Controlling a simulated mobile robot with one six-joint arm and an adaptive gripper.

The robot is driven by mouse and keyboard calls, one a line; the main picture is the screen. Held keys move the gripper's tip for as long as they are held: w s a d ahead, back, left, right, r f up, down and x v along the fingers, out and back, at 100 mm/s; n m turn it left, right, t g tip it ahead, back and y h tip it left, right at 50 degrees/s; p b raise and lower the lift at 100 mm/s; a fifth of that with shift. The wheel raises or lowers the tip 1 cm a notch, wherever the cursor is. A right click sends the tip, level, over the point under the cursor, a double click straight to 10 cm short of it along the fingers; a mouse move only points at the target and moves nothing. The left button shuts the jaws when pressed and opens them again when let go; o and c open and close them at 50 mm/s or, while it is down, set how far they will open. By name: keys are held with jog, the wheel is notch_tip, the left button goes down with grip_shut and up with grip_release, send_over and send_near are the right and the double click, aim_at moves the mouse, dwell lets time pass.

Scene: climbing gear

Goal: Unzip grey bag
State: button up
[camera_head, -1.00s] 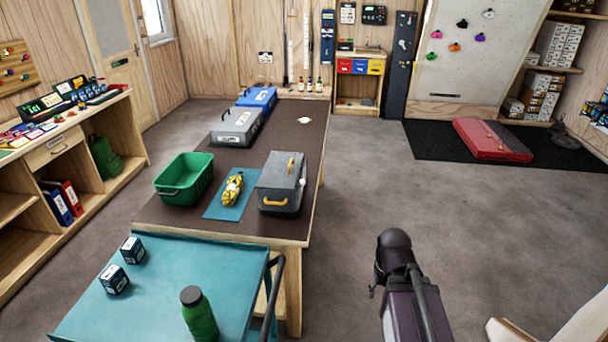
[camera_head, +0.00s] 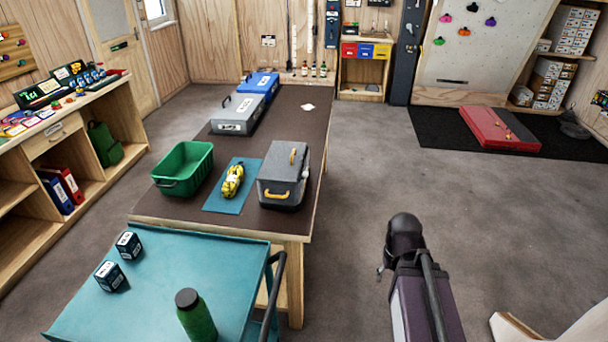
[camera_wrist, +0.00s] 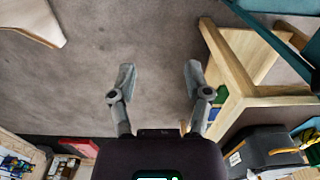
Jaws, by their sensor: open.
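The grey bag (camera_head: 285,178) stands on the right side of the dark-topped table. It is box-shaped, with a yellow handle on its front and a yellow piece on top. A small pale tab sits near its right upper edge. The bag also shows at the lower right of the wrist view (camera_wrist: 262,150), partly cut off. My gripper (camera_wrist: 158,80) is open and empty over bare floor, to the right of the table and apart from the bag. In the head view my arm shows at lower right, and the fingertips cannot be made out there.
On the table (camera_head: 228,213) are a green crate (camera_head: 183,185), a yellow rope bundle (camera_head: 232,181) on a blue mat (camera_head: 215,203), and grey (camera_head: 238,128) and blue (camera_head: 262,82) cases. A teal cart (camera_head: 160,285) with a green bottle (camera_head: 195,315) stands in front.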

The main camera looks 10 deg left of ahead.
jog(key=w+a+f+n+y+b, duration=0.35)
jog(key=w+a+b, duration=0.2)
jog(key=w, duration=0.45)
jog(key=n+t+y+b, duration=0.3)
jog(key=n+y+b, duration=0.7)
jog(key=y, duration=0.4)
send_near(305, 173)
jog(key=d+f+m, duration=0.1)
jog(key=d, duration=0.3)
jog(key=shift+s+a+b, duration=0.1)
jog(key=shift+a+b, duration=0.05)
jog(key=shift+b, duration=0.25)
jog(key=shift+a, duration=0.15)
jog(key=w+a, duration=0.1)
jog(key=a, duration=0.7)
jog(key=w+a, duration=0.1)
jog(key=a, duration=0.4)
jog(key=shift+w+a, duration=0.15)
jog(key=shift+w, duration=0.2)
grip_shut()
